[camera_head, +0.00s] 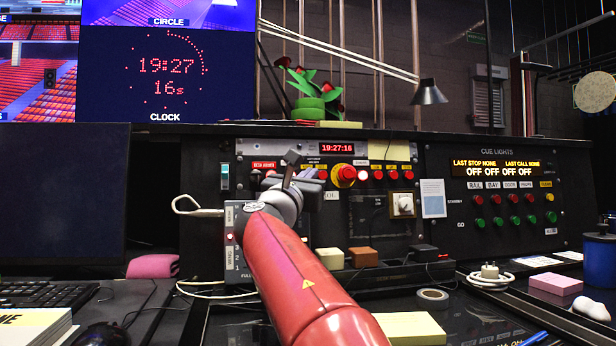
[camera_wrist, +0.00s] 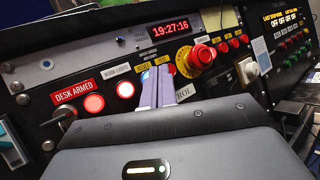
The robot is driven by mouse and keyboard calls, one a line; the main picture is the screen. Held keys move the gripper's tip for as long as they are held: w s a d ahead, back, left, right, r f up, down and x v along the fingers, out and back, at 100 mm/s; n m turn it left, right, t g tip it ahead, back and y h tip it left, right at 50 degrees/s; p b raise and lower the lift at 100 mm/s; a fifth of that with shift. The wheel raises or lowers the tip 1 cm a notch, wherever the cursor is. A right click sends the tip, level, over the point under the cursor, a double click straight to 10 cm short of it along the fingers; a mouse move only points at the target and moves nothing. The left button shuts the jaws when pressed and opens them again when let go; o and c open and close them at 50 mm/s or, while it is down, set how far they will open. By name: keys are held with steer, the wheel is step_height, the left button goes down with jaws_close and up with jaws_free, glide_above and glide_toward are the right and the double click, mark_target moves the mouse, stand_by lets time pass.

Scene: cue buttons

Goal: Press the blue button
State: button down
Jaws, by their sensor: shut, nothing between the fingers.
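The blue button shows as a small blue patch (camera_wrist: 146,76) in the wrist view, under a yellow label and mostly covered by my fingers. My gripper (camera_wrist: 158,72) is shut and empty, its fingertips in front of the control panel over that button. Whether they touch it, I cannot tell. In the head view my gripper (camera_head: 309,175) reaches the panel at the end of my red arm and hides that part of the button row; the blue button is not visible there.
To the right are a red button and a large red mushroom button (camera_wrist: 201,56) on a yellow collar. A cue lights panel (camera_head: 500,190) stands farther right. Small blocks (camera_head: 363,257) sit below the panel.

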steer(key=shift+w, duration=0.1)
stand_by(0.7)
steer(key=shift+w+a+p, duration=0.1)
steer(key=shift+w+p, duration=0.2)
steer(key=shift+p, duration=0.05)
steer(key=shift+w, duration=0.1)
stand_by(0.3)
steer(key=shift+w+a+r+p, duration=0.1)
steer(key=shift+w+r+p, duration=0.1)
steer(key=shift+p, duration=0.3)
stand_by(1.0)
steer(key=shift+f, duration=0.15)
steer(key=shift+f+b, duration=0.5)
steer(key=shift+b, duration=0.05)
steer(key=shift+s+f, duration=0.1)
steer(key=shift+s, duration=0.05)
